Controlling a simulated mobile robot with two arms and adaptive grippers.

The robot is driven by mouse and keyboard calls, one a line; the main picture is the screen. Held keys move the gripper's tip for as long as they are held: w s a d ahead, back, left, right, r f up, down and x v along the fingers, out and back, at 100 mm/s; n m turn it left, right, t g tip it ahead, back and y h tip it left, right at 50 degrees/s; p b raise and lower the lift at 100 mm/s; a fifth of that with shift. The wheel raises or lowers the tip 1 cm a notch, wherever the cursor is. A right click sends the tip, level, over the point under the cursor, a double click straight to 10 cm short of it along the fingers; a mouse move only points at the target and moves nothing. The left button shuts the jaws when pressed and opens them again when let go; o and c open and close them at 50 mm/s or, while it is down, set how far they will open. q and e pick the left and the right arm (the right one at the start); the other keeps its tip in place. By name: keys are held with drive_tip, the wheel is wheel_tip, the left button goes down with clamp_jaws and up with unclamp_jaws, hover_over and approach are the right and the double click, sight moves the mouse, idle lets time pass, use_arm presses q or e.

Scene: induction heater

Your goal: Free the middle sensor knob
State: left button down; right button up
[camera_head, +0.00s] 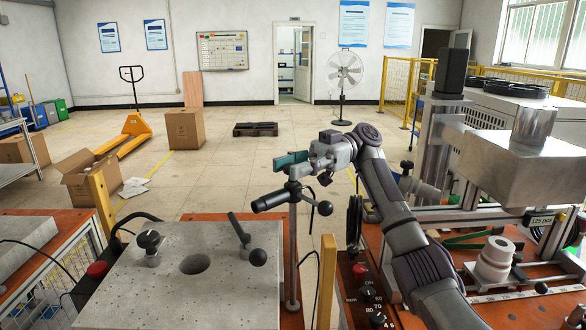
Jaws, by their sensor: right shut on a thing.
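The sensor stand (293,245) is a thin grey upright post beside the stone-grey slab. A black cylindrical sensor (270,202) points left from it, and a lever with a black ball (325,208) sticks out to the right. A small teal block (291,160) sits near the top. My right gripper (312,163) comes from the right and is shut at the stand's head, just right of the teal block, on what appears to be the middle sensor knob; the fingers mostly hide it. Another dark round part shows just below the gripper. My left gripper is not in view.
The grey slab (190,300) with a round hole, a black knob and a ball-ended lever fills the front left. A control box (365,290) with a red button stands right of the post. Machinery (515,155) and a white spool (495,260) occupy the right. Open floor lies behind.

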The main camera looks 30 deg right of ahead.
drive_tip(key=shift+n+g+b, duration=0.3)
drive_tip(key=shift+n+g, duration=0.4)
drive_tip(key=shift+g, duration=0.4)
drive_tip(key=o, duration=1.1)
wheel_tip(320, 180, up, 10)
drive_tip(key=shift+f, duration=0.1)
